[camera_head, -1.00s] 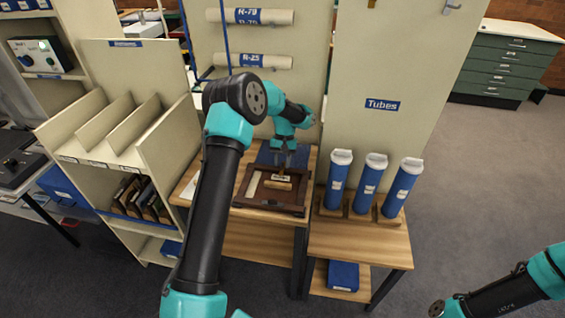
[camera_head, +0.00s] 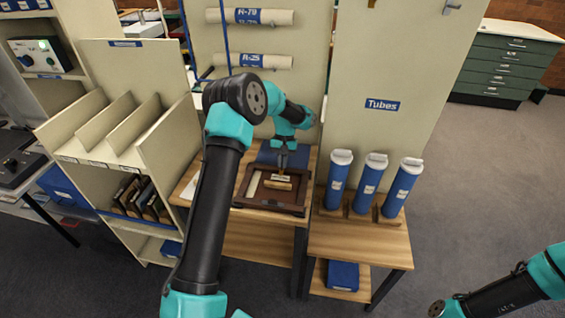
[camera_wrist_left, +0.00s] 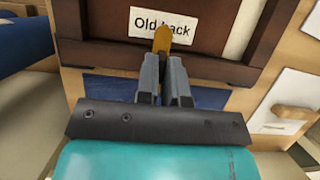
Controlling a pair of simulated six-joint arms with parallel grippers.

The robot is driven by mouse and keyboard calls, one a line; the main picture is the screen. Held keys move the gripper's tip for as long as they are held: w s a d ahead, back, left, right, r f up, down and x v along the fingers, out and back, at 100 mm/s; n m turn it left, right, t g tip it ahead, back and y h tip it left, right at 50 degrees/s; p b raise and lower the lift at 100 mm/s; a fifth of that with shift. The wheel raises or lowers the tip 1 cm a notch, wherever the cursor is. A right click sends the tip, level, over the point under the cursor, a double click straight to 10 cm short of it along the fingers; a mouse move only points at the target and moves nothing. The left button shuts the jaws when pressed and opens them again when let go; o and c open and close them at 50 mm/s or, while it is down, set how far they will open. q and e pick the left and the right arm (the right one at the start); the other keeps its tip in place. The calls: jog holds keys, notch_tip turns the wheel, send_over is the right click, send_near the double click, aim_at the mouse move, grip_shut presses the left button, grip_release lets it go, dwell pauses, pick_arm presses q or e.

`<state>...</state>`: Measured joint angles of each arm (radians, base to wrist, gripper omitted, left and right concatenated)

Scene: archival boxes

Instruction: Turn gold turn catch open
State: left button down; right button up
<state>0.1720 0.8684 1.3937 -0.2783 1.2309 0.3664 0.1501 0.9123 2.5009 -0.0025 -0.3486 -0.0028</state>
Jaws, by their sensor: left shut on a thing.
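A brown wooden frame (camera_head: 262,205) lies on the wooden table under my left gripper. In the left wrist view its dark wooden back carries a white label reading "Old back" (camera_wrist_left: 148,20). The gold turn catch (camera_wrist_left: 172,40) shows at the fingertips, partly over the label. My left gripper (camera_wrist_left: 166,62) is shut on the gold turn catch, its grey fingers close together. In the head view this gripper (camera_head: 282,166) points down at the frame, and the catch is too small to make out. My right gripper is out of view; only its arm shows at the lower right.
Blue tubes (camera_head: 370,187) with white caps stand in a wooden holder on the table at right. A cream shelf with slots (camera_head: 115,140) stands at left. A blue board (camera_head: 290,155) lies behind the frame. A tall panel (camera_head: 275,100) stands behind.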

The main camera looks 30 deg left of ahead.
pick_arm(q)
jog(key=m, duration=0.2)
jog(key=m+y, duration=0.1)
jog(key=m, duration=0.1)
jog(key=shift+d+y, duration=0.1)
jog(key=shift+y, duration=0.2)
jog(key=m+y, duration=0.1)
jog(key=m, duration=0.3)
jog(key=shift+m+y, duration=0.4)
jog(key=m+t+y, duration=0.1)
jog(key=m, duration=0.3)
jog(key=shift+s+d+m, duration=0.1)
jog(key=shift+m, duration=0.2)
jog(key=shift+m+t+y, duration=0.6)
jog(key=shift+m+t, duration=0.2)
jog(key=shift+m, duration=1.5)
jog(key=c, duration=1.2)
grip_release()
jog(key=shift+c, duration=0.2)
